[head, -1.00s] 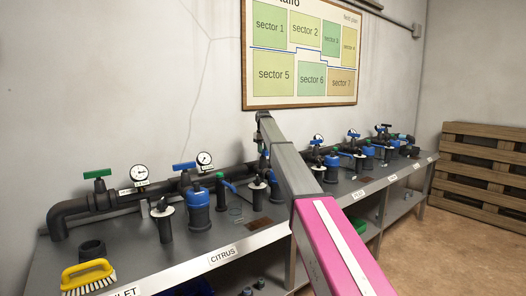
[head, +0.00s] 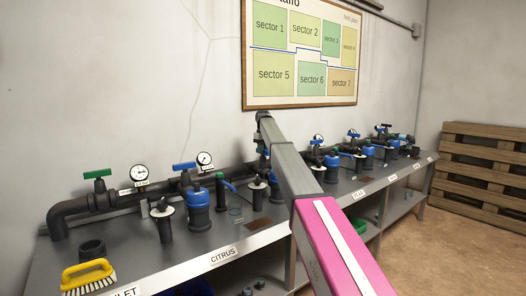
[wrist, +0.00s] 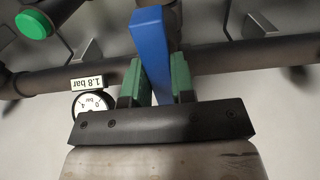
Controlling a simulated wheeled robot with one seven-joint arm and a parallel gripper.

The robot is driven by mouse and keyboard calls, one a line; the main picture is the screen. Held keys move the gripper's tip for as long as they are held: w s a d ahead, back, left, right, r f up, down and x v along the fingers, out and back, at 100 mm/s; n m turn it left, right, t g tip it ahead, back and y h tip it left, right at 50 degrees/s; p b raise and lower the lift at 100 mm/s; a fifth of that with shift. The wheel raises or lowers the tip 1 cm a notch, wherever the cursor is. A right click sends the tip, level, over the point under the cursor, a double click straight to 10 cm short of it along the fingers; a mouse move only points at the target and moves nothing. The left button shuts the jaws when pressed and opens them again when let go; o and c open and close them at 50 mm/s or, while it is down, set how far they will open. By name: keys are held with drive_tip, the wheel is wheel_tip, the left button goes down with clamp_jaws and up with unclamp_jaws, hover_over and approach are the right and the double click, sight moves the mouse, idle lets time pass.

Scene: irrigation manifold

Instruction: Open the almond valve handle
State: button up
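In the wrist view my gripper (wrist: 157,82) has its two green fingers on either side of a blue valve handle (wrist: 152,45). The fingers appear to press on both its sides. The handle stands crosswise to the dark pipe (wrist: 240,57). No label naming almond is readable, so I cannot confirm from lettering that this is the almond valve. In the head view my arm reaches to the middle of the pipe row, and its grey links hide the gripper and most of that valve.
A gauge (wrist: 92,104) marked 1.8 bar and a green round knob (wrist: 33,24) are near the gripper. The bench (head: 190,255) carries blue filters (head: 198,210), other valves and a yellow brush (head: 88,276). A pallet (head: 485,165) leans at right; floor there is clear.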

drive_tip(key=o, duration=0.4)
drive_tip(key=shift+r, duration=0.1)
wheel_tip(320, 180, up, 11)
drive_tip(key=shift+f, duration=0.15)
idle(0.5)
drive_tip(key=shift+r, duration=1.45)
